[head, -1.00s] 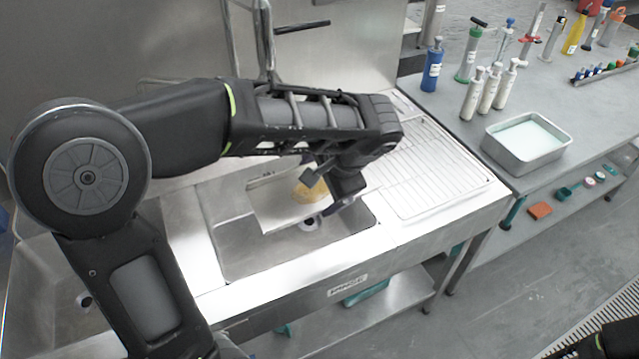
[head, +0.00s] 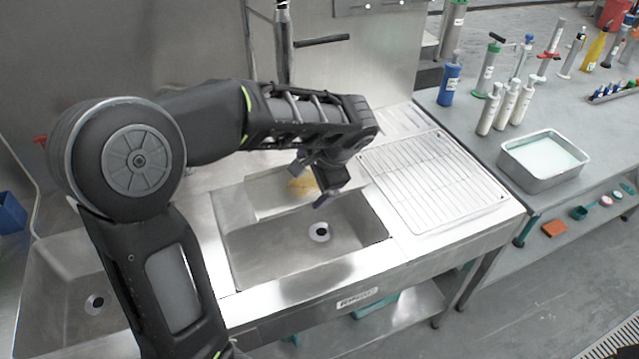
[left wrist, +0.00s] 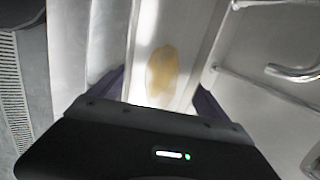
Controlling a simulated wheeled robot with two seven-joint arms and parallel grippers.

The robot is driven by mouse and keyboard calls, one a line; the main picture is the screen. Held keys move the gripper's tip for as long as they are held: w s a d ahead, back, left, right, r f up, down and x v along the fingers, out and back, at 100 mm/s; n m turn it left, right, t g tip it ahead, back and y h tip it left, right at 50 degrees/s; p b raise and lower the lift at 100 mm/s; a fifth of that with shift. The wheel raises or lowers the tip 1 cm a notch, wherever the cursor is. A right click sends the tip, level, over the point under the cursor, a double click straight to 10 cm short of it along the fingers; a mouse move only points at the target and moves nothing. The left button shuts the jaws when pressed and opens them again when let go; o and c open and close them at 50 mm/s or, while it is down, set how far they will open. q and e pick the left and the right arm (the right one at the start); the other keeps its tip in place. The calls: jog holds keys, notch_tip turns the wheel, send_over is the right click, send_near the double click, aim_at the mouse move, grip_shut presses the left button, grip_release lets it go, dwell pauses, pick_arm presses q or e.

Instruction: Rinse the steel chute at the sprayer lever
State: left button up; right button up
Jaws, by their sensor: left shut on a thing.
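The steel chute (head: 263,195) is a pale metal trough with a yellow-brown stain (head: 301,186) on it. It is held over the back part of the sink basin (head: 270,255). My left gripper (head: 325,198) is shut on the chute, and its wrist partly hides the chute's right end. In the left wrist view the chute (left wrist: 178,22) runs between the two dark purple fingers, with the stain facing the camera. The black sprayer lever (head: 322,41) sticks out from the upright pipe (head: 284,45) behind the sink. My right gripper is out of view.
A wire drying rack (head: 430,180) lies right of the basin. A grey bench (head: 480,150) with bottles and a metal tray (head: 543,160) of pale liquid stands farther right. A second basin (head: 70,290) is at the left, partly behind my arm. The basin front is clear.

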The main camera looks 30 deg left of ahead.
pick_arm(q)
jog(key=w+a+f, duration=0.1)
jog(key=w+a, duration=0.1)
jog(key=a, duration=0.3)
jog(key=shift+w+a, duration=0.2)
jog(key=shift+a, duration=0.1)
jog(key=shift+f, duration=0.1)
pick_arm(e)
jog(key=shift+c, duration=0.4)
